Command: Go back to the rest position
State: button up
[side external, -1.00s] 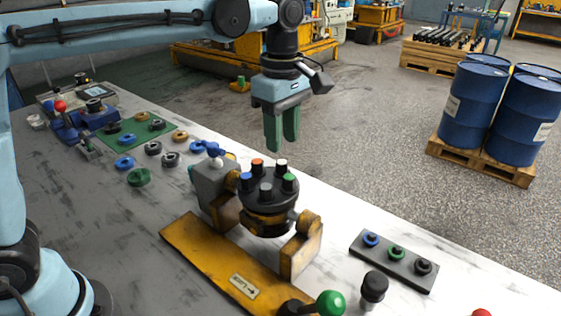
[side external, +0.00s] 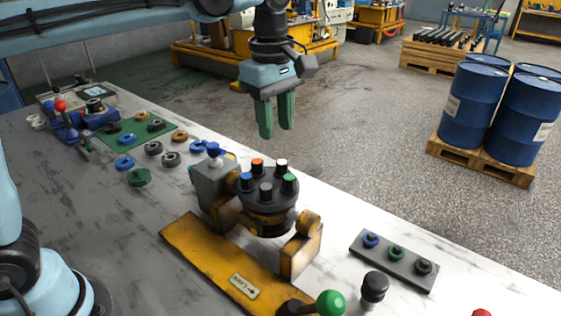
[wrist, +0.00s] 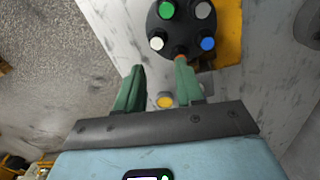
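My gripper (side external: 276,131) hangs above and behind the hydraulic motor, its green fingers pointing down and apart with nothing between them. The fingers also show in the wrist view (wrist: 160,72), with a gap between them. The motor's dark round head (side external: 268,187) carries several coloured caps: orange, white, blue, green and dark grey. It sits in a worn yellow stand (side external: 222,262) on the table. The head also shows at the top of the wrist view (wrist: 181,26), beyond the fingertips, partly covered by one finger.
A grey tray (side external: 384,252) with blue, green and black rings lies right of the motor. A green-knobbed lever (side external: 330,303) and a black knob (side external: 374,286) stand in front. Several loose rings and a green mat (side external: 117,139) lie at left. Blue barrels (side external: 473,104) stand on the floor.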

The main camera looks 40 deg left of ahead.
jog(key=s+a+f+m+t, duration=0.6)
jog(key=s+a+f+m, duration=0.3)
jog(key=m, duration=0.7)
jog(key=s+a, duration=0.1)
jog(key=s, duration=0.2)
jog(key=shift+f+t, duration=0.25)
jog(key=shift+t, duration=0.05)
